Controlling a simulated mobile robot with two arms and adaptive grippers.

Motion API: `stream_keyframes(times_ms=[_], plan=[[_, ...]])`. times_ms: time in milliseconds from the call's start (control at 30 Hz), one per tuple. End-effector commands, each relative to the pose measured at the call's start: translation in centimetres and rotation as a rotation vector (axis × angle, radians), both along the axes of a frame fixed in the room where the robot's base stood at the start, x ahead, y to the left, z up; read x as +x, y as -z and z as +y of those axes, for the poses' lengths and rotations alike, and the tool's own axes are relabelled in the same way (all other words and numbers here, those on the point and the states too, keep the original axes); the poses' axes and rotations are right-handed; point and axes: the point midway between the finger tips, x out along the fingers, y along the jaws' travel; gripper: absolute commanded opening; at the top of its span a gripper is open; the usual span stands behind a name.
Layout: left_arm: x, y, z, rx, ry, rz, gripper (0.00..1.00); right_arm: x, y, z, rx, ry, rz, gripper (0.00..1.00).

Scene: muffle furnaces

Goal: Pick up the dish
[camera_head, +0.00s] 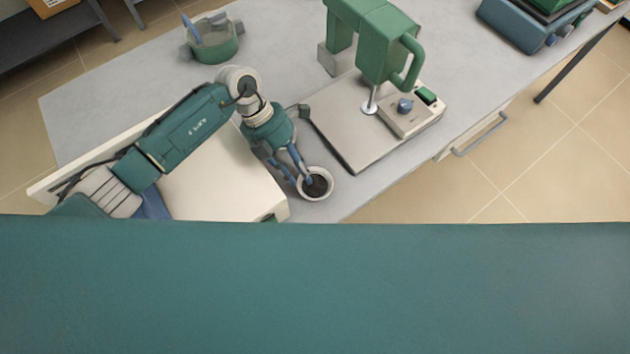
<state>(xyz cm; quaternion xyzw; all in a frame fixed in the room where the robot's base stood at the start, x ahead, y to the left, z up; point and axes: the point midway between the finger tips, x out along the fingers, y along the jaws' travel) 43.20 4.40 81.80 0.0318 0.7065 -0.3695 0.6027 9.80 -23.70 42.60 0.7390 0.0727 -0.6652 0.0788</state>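The dish (327,192) is a small round pale bowl with a dark inside. It sits near the front edge of the grey table in the head view, right of the white box-like surface. My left gripper (298,180) reaches down to it from the upper left. Its bluish fingers are at the dish's left rim, and one fingertip appears to overlap the inside. I cannot tell whether the fingers press on the rim. My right gripper is not in view.
A green drill-like machine (372,45) on a flat grey base (345,125) stands just right of the dish. A green round holder (212,45) stands at the back left. A blue-green device (530,20) is at the far right. The grey table (110,95) is bare at the left.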

Motion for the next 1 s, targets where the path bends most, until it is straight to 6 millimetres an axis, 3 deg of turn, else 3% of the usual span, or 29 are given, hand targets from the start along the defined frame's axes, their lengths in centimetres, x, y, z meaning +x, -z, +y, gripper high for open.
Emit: stream_keyframes(times_ms=[200, 300, 333, 767, 1000], plan=[[0.0, 0.1, 0.0, 0.000, 0.000, -0.001, 0.22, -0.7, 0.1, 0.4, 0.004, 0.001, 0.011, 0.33], [0.0, 0.1, 0.0, 0.000, 0.000, -0.001, 0.02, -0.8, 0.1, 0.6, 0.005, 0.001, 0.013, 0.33], [0.0, 0.1, 0.0, 0.000, 0.000, 0.000, 0.00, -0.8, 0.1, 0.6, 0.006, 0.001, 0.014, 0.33], [0.1, -0.2, 0.0, -0.001, -0.001, -0.001, 0.00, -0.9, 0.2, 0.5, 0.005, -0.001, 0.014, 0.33], [0.2, -2.8, 0.0, -0.002, 0.001, -0.006, 0.00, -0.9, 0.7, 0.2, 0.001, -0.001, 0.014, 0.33]])
